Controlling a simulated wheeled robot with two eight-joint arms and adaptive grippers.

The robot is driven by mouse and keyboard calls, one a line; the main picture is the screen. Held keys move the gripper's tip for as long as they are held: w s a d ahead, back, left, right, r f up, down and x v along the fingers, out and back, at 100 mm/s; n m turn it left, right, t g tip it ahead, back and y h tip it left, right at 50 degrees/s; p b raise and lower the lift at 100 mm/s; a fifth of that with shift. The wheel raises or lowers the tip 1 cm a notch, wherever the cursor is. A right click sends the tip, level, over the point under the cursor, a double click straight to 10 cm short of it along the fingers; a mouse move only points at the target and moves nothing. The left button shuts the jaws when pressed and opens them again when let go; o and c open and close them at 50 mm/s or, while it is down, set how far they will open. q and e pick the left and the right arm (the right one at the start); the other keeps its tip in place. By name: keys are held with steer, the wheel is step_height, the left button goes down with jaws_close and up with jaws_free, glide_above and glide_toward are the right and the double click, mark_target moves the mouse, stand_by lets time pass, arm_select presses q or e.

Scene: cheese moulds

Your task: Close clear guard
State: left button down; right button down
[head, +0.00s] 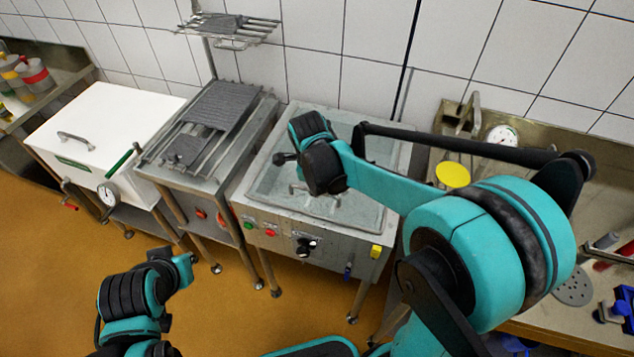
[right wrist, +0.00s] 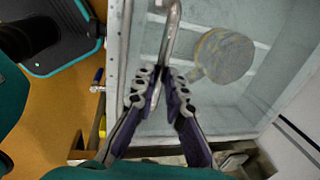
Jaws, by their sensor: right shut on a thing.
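The clear guard (head: 350,212) is a see-through pane over the basin of the steel machine (head: 275,248). It looks low over the basin, but I cannot tell whether it rests on the rim. Its bent metal handle (head: 298,188) is near the front edge. In the right wrist view, my right gripper (right wrist: 160,83) is shut on the handle (right wrist: 171,38), with the pane (right wrist: 215,110) beside and below it. In the head view my right wrist hides the fingers. My left arm shows at the lower left, but its gripper fingers do not.
A round, pale tan thing (right wrist: 223,55) shows through the pane. A steel draining table (head: 190,185) with grey mats and a white lidded vat (head: 100,125) stand to the left. A counter with a dial gauge (head: 502,136) is on the right. The orange floor (head: 230,315) in front is clear.

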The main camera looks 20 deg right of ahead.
steer(key=shift+s+a+f, duration=0.1)
steer(key=shift+s+f, duration=0.1)
steer(key=shift+f, duration=0.15)
steer(key=c, duration=1.6)
jaws_free()
steer(key=shift+w, duration=0.1)
steer(key=r, duration=0.4)
steer(key=s+a+r, duration=0.1)
steer(key=r, duration=0.2)
steer(key=s+r, duration=0.1)
steer(key=r, duration=0.3)
steer(key=shift+a+r, duration=0.2)
steer(key=shift+r, duration=0.15)
